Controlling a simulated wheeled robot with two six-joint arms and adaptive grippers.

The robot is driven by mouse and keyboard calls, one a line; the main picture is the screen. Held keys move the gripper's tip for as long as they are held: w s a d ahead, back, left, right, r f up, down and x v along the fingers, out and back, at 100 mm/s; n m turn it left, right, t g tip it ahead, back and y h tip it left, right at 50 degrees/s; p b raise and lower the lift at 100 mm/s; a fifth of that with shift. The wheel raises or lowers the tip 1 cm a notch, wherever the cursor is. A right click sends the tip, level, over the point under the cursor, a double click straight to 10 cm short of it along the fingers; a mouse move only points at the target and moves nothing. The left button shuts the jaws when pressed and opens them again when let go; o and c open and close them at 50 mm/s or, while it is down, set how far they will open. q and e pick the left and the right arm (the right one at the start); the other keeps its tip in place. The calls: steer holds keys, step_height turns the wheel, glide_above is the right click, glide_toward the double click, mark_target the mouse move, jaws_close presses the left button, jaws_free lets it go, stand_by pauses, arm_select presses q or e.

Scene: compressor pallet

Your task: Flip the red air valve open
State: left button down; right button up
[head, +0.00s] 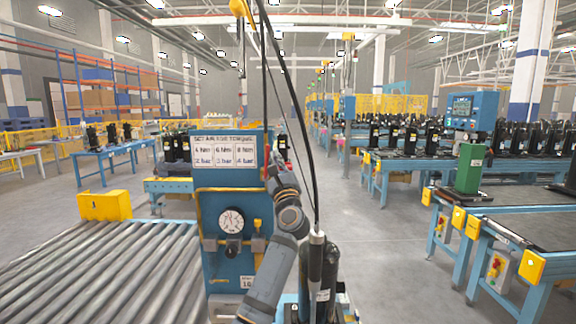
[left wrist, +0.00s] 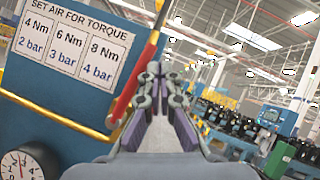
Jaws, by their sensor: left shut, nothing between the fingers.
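The red air valve handle (left wrist: 137,79) shows in the left wrist view as a long red lever. It slants from upper right to lower left in front of the blue panel's right edge, with its lower end near a yellow pipe. My left gripper (left wrist: 164,72) is shut and empty just right of the lever; I cannot tell whether they touch. In the head view my left gripper (head: 276,166) is at the right edge of the blue panel (head: 228,266), and only a little red shows beside it. My right gripper is not in view.
The panel carries a torque and air chart (head: 225,154) and a round pressure gauge (head: 231,221). A roller conveyor (head: 100,270) lies left. A black compressor (head: 322,275) stands right of my left arm. Blue benches (head: 500,225) stand farther right, with open floor between.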

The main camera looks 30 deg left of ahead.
arm_select(q)
steer(key=s+d+b, duration=0.3)
steer(key=d+b, duration=0.1)
steer(key=d, duration=0.8)
steer(key=shift+d+f, duration=0.15)
steer(key=shift+f, duration=0.3)
